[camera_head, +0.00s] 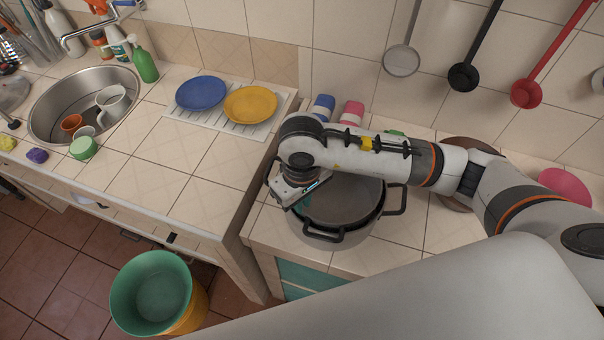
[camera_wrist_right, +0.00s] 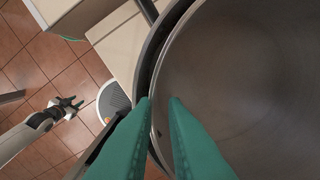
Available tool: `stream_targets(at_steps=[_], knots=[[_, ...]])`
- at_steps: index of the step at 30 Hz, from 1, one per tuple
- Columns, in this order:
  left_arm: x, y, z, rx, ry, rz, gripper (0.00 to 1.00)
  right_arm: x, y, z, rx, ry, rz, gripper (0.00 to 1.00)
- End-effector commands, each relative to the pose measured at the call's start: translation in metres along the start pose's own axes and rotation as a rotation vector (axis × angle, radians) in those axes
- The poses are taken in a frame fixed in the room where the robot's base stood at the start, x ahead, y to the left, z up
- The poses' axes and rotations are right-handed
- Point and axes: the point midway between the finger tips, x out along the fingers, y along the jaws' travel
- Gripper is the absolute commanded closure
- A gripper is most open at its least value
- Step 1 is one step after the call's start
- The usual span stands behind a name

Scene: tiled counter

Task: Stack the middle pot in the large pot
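A large grey pot (camera_head: 322,238) with dark handles stands on the right counter. A darker pot (camera_head: 350,200), which looks like the middle pot, sits inside it, its rim just within the large pot's rim. In the right wrist view the inner pot (camera_wrist_right: 255,70) fills the right side. My right gripper (camera_wrist_right: 160,100) has its green fingers on either side of the inner pot's rim, with a gap between them. The right arm hides part of the pots in the head view. My left gripper (camera_wrist_right: 67,105) shows small and spread above the floor in the wrist view.
A brown round item (camera_head: 452,203) and a pink one (camera_head: 566,186) lie right of the pots, partly behind my arm. Blue (camera_head: 201,93) and yellow (camera_head: 250,104) plates rest on a rack at left. Ladles hang on the wall. A green bucket (camera_head: 150,292) stands on the floor.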

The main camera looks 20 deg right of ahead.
Motion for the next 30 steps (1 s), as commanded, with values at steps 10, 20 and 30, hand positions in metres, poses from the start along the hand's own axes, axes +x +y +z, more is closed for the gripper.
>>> stream_targets(at_steps=[10,20,30], knots=[[0.032,0.000,-0.003,-0.001,0.001,0.000,0.64,-0.070,0.000,0.001,-0.001,-0.004,-0.003,0.88],[0.033,0.000,-0.004,-0.001,0.002,0.001,0.64,-0.095,0.000,0.000,0.000,0.002,-0.001,0.88],[0.033,0.000,-0.004,-0.001,0.002,0.001,0.64,-0.095,0.000,0.000,0.000,0.003,0.000,0.88]])
